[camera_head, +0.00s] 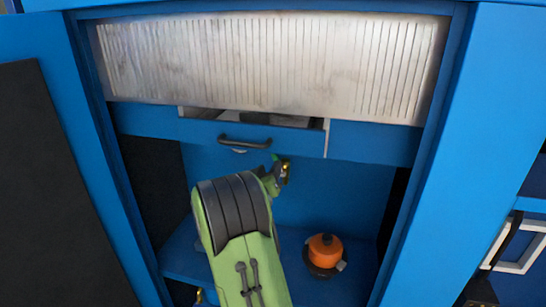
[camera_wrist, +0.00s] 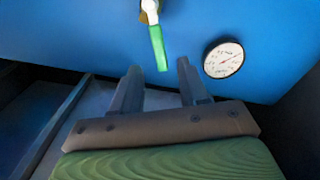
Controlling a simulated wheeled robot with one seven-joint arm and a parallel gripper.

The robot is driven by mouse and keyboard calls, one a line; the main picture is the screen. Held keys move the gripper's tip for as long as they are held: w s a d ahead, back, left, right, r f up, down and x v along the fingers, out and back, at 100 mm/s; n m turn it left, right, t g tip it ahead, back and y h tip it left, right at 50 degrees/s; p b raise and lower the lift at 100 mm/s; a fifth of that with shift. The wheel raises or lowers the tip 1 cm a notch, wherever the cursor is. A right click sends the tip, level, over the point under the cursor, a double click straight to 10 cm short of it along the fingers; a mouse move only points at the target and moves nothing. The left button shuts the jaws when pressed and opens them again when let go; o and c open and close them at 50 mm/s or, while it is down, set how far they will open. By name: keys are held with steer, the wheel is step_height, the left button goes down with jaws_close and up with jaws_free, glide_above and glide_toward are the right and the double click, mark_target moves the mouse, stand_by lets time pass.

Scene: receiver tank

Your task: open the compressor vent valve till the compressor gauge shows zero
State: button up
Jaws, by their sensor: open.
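The vent valve's green lever (camera_wrist: 158,46) hangs down from a pale and brass fitting (camera_wrist: 149,10) on the blue panel in the wrist view. The lever tilts slightly, its lower end toward the right. A round white gauge (camera_wrist: 224,58) with a dark rim is right of the lever; its reading is too small to tell. My gripper (camera_wrist: 158,68) is open and empty, its fingertips either side of the lever's lower end in the picture; I cannot tell whether they touch it. In the head view a brass fitting (camera_head: 285,172) shows beside my arm, which hides the gauge.
A ribbed metal panel (camera_head: 270,65) spans the top of the blue cabinet. Below it is a drawer (camera_head: 190,130), slightly open, with a dark handle (camera_head: 244,143). An orange knob-like object (camera_head: 325,248) stands on the lower shelf. Cabinet walls (camera_head: 450,150) bound both sides.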

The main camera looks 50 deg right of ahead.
mark_target(275, 158)
steer(key=x, duration=0.7)
steer(key=shift+w+d+p, duration=0.1)
steer(key=shift+d+p, duration=0.15)
steer(key=shift+p, duration=0.15)
steer(key=shift+c, duration=0.2)
jaws_close()
